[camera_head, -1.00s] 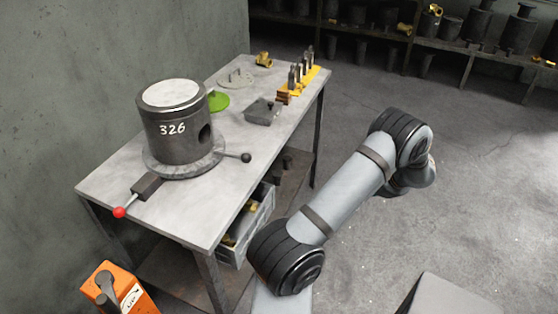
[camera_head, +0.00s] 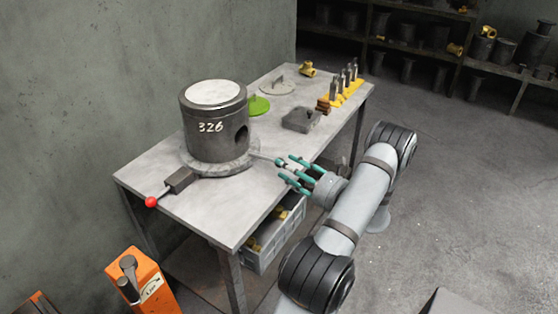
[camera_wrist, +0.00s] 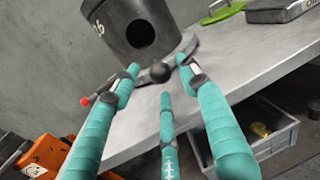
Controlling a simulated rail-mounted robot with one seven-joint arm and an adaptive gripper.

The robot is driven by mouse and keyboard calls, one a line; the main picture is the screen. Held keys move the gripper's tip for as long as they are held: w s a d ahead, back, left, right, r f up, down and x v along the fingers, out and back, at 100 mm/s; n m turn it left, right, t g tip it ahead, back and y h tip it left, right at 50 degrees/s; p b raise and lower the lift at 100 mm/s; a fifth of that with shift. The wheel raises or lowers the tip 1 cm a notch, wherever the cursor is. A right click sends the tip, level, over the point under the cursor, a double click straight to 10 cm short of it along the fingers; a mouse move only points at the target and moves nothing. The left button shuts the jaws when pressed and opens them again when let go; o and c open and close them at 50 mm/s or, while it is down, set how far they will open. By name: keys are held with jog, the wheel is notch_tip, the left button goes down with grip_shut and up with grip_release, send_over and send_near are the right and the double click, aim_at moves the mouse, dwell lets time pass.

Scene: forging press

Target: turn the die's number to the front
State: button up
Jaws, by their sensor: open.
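The die (camera_head: 213,130) is a dark grey cylinder with a pale top, a white "326" and a round side hole. It stands upright on a round turntable (camera_head: 190,160) at the table's near left. The number faces the front in the head view. A thin handle with a dark ball knob (camera_wrist: 160,72) sticks out to the right from the turntable. My gripper (camera_head: 297,172) has teal fingers and is open. Its fingers (camera_wrist: 157,85) are spread around or just short of the knob; contact is not clear. A red-knobbed lever (camera_head: 151,202) with a dark block is at the turntable's left front.
The grey table (camera_head: 150,178) also holds a green object (camera_head: 258,105), a grey lidded box (camera_head: 301,119) and a yellow tool rack (camera_head: 345,92). A grey crate (camera_head: 272,245) hangs below the front edge. An orange unit (camera_head: 141,284) stands at the lower left.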

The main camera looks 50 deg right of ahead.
jog(key=shift+w+d+p, duration=0.15)
jog(key=shift+w+p, duration=0.15)
jog(key=shift+w, duration=1.55)
jog(key=shift+c, duration=0.4)
grip_shut()
